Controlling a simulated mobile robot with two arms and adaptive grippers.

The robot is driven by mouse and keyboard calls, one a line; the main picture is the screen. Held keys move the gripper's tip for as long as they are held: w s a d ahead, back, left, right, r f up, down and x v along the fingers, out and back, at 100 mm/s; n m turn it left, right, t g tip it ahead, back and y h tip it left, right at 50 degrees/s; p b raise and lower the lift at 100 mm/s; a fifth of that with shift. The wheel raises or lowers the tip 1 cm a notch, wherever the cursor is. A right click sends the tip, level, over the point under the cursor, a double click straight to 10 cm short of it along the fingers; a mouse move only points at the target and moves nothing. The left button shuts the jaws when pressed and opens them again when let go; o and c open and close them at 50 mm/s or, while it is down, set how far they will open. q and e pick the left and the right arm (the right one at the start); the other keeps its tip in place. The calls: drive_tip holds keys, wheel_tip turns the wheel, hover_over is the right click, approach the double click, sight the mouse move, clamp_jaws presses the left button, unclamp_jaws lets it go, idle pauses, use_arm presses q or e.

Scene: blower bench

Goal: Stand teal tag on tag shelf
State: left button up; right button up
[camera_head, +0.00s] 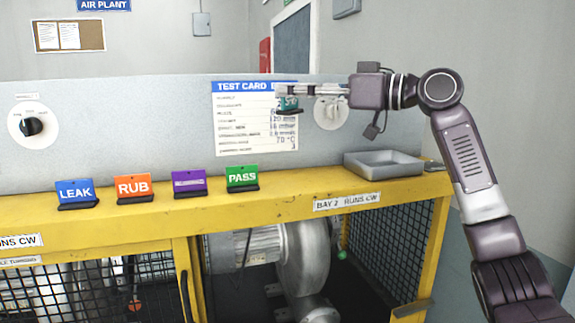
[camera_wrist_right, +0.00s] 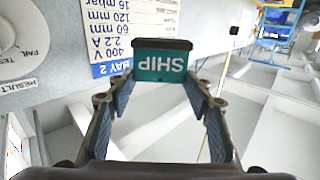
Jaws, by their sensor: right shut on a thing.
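The teal tag (camera_head: 289,105), a small plate on a dark foot, is held in the air in front of the test card. The right wrist view shows the tag (camera_wrist_right: 160,66) inverted, reading SHIP, like the card's text, so it hangs upright. My right gripper (camera_head: 284,91) is shut on the tag, its fingers (camera_wrist_right: 160,84) on either side of it. The yellow tag shelf (camera_head: 295,190) lies below, in front of the grey panel. On it stand a blue LEAK tag (camera_head: 75,191), an orange RUB tag (camera_head: 133,186), a purple tag (camera_head: 189,182) and a green PASS tag (camera_head: 242,177). My left gripper is not in view.
A grey tray (camera_head: 384,164) sits at the shelf's right end. The shelf is clear between the PASS tag and the tray. The test card (camera_head: 250,130) is on the panel behind. Knobs (camera_head: 32,127) stick out of the panel. A blower (camera_head: 300,255) is below the shelf.

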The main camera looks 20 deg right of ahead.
wheel_tip(320, 180, down, 11)
drive_tip(key=shift+s+d+f+p, duration=0.1)
drive_tip(key=shift+p, duration=0.7)
drive_tip(key=shift+f+p, duration=0.4)
drive_tip(key=shift+f, duration=1.45)
drive_tip(key=shift+f, duration=0.2)
drive_tip(key=o, duration=1.1)
